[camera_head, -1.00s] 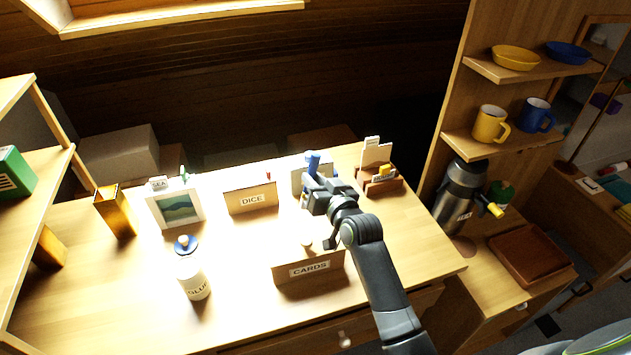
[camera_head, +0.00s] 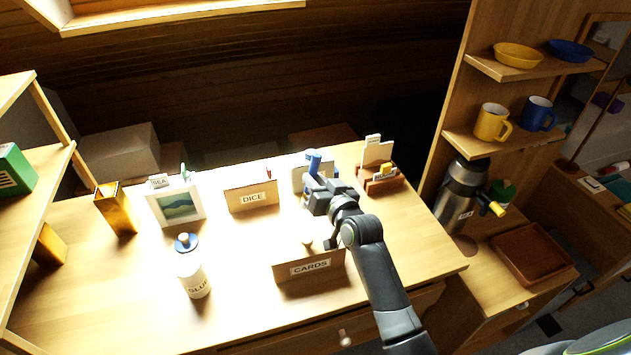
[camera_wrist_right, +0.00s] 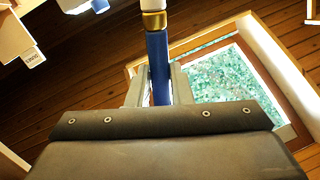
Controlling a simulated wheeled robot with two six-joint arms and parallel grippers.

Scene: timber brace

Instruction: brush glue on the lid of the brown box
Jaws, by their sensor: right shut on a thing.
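My right gripper (camera_head: 318,192) is above the table, shut on a brush with a blue handle (camera_head: 313,160). In the right wrist view the brush's blue handle (camera_wrist_right: 158,65) stands between the jaws, with a gold collar and a white end at the top edge. A brown box labelled CARDS (camera_head: 290,273) stands below and left of my right forearm; its top is washed out by light, and a small knob shows there. A second brown box, labelled DICE (camera_head: 235,199), stands farther back. My left gripper is out of view.
A picture frame (camera_head: 160,207) and a golden vase (camera_head: 115,213) stand at the left. A brown holder (camera_head: 382,186) with cards stands at the back right. A shelf with mugs (camera_head: 490,123) rises at right. Bare table lies between the bottle and the CARDS box.

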